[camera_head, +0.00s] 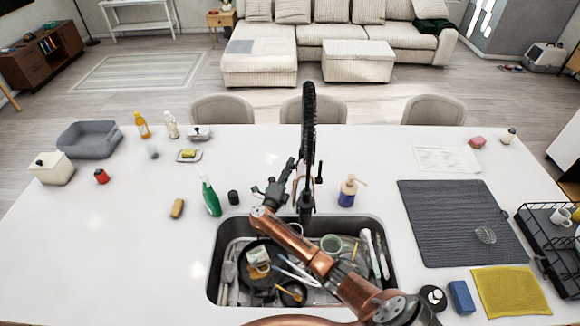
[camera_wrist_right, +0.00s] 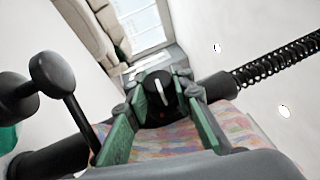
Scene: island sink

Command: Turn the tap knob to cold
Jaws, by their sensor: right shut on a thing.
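The tall black tap (camera_head: 308,130) with a coiled hose stands behind the sink. My right gripper (camera_head: 283,190) is at the tap's left side in the head view, its arm reaching over the sink. In the right wrist view, the black round tap knob (camera_wrist_right: 158,88) with a white line sits between the green finger pads of my right gripper (camera_wrist_right: 158,100), which is shut on it. The white line points nearly straight up in that view. The knob is hidden by the gripper in the head view. My left gripper is not in view.
The dark sink (camera_head: 213,262) holds dishes and utensils. A soap dispenser (camera_head: 347,192) stands right of the tap. A grey mat (camera_head: 450,220) lies further right. The counter's left front is clear.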

